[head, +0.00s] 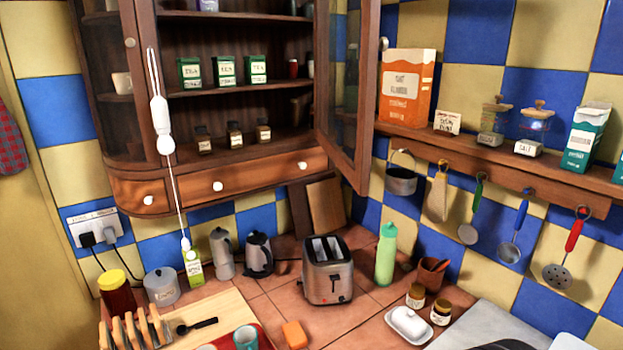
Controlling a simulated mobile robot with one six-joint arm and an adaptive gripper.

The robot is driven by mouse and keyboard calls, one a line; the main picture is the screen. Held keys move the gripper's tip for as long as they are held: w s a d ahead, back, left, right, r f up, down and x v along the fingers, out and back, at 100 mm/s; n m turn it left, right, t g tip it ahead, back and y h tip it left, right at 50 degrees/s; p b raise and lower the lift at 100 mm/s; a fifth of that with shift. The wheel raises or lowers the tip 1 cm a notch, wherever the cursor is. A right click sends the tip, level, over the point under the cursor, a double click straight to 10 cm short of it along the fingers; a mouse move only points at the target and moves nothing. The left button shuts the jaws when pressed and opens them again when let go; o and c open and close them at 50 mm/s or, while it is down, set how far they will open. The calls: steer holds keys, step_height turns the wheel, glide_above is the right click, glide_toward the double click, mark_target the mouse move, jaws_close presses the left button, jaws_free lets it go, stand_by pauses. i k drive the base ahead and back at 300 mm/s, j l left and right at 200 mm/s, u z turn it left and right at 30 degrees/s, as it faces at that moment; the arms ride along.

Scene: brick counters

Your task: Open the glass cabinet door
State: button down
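The wooden wall cabinet (240,163) fills the upper middle of the head view. Its glass door (346,95) has a dark wooden frame and stands swung wide open on the right side of the cabinet. A small pale knob (384,43) shows on the door's outer edge. The open front shows shelves with several green tea tins (227,70) and small brown jars (235,135). My gripper is not recognisable in this view, so I cannot tell where it is relative to the door.
A shelf (480,160) with an orange box (407,88) lies right of the door, utensils hanging below. A toaster (327,270) and green bottle (386,255) stand on the tiled counter. A white cord (176,190) hangs before the cabinet's left side.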

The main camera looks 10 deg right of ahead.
mark_target(357, 174)
steer(key=i+j, duration=0.3)
steer(key=j, duration=0.15)
steer(key=i+j, duration=0.35)
steer(key=j+u, duration=0.05)
steer(key=j, duration=0.05)
